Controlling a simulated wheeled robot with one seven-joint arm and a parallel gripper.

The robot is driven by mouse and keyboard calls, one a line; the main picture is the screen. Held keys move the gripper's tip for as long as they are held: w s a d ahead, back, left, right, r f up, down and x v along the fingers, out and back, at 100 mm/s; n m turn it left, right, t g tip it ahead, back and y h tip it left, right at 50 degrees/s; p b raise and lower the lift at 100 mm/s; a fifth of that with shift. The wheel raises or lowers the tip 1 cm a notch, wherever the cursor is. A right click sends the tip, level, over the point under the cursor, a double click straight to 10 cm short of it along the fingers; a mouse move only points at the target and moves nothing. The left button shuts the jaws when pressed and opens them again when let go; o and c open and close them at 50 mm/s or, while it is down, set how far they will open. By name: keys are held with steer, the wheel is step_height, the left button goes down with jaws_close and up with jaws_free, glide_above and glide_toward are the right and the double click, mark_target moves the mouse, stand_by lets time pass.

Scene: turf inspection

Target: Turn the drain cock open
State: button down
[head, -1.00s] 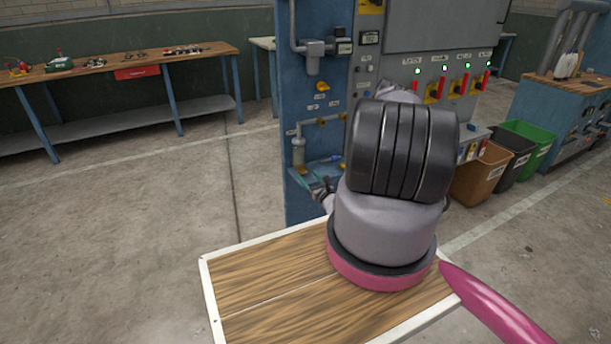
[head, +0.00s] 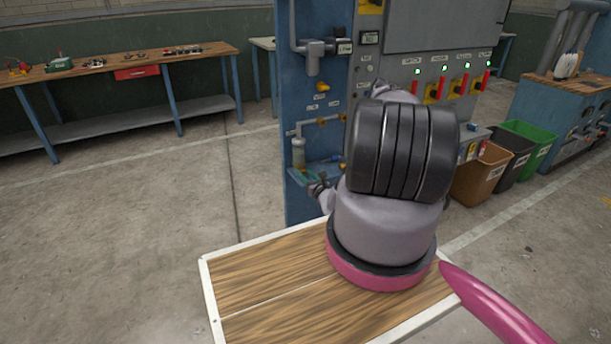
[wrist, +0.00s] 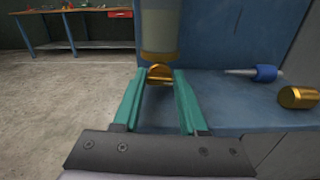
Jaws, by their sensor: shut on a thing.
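The drain cock (wrist: 159,71) is a small brass piece under the clear filter bowl (wrist: 160,30) in the wrist view. My gripper (wrist: 160,78) has its two teal fingers on either side of the cock and is shut on it. In the head view the bowl (head: 298,152) hangs on the blue panel, and my gripper (head: 305,177) is just below it at the panel's left side. The cock itself is too small to make out there, and my arm hides part of the panel.
A blue-ended tool (wrist: 264,73) and a brass cylinder (wrist: 298,97) are to the right of my fingers. A workbench (head: 120,66) stands at the back left. Bins (head: 482,172) stand right of the panel. The floor to the left is clear.

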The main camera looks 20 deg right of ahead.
steer(key=m, duration=0.3)
steer(key=shift+m, duration=0.4)
steer(key=shift+c, duration=2.2)
jaws_free()
steer(key=shift+s+d, duration=0.1)
steer(key=shift+s, duration=0.05)
steer(key=s, duration=1)
steer(key=shift+s+d, duration=0.15)
steer(key=shift+s, duration=0.15)
